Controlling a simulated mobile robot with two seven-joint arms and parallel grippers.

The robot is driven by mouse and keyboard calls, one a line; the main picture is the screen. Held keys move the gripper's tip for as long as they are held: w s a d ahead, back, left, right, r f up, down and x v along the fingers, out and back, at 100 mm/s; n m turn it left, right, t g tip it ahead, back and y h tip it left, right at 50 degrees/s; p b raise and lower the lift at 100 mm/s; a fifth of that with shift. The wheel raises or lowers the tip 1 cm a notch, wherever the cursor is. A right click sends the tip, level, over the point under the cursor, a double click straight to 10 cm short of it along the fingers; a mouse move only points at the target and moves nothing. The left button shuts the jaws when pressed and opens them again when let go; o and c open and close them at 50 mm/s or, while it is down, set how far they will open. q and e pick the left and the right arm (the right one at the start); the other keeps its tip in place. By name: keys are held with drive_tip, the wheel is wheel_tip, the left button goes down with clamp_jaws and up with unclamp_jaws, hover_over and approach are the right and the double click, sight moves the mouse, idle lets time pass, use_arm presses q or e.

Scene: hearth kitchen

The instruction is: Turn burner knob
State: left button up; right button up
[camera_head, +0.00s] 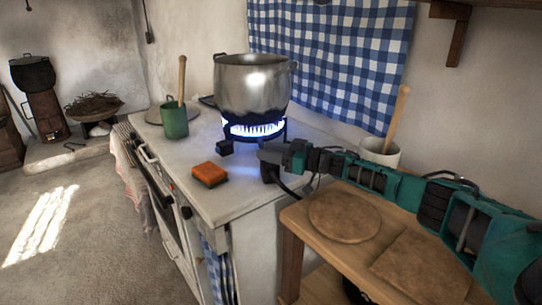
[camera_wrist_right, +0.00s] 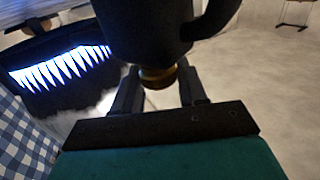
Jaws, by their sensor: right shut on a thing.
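A metal pot (camera_head: 252,86) stands on a black gas burner (camera_head: 262,137) with a ring of blue flame, at the back of the white counter. My right gripper (camera_head: 268,158) reaches in from the right, low beside the burner's right front. In the right wrist view my gripper (camera_wrist_right: 159,88) has its two dark fingers around the burner knob (camera_wrist_right: 157,77), whose brass-coloured part shows between them. A large dark rounded shape above hides much of that spot. The flame also shows at the left of that view. My left gripper is not in view.
An orange and black sponge (camera_head: 209,175) lies near the counter's front edge. A green cup (camera_head: 174,120) stands left of the pot. A white crock (camera_head: 381,152) stands behind my right arm. A wooden side table (camera_head: 315,242) lies below the arm.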

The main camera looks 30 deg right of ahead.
drive_tip(key=shift+w+r, duration=0.1)
drive_tip(key=o, duration=0.7)
drive_tip(key=shift+o, duration=1.4)
wheel_tip(320, 180, up, 20)
drive_tip(key=p, duration=0.4)
drive_tip(key=shift+p, duration=0.4)
drive_tip(key=shift+a, duration=0.1)
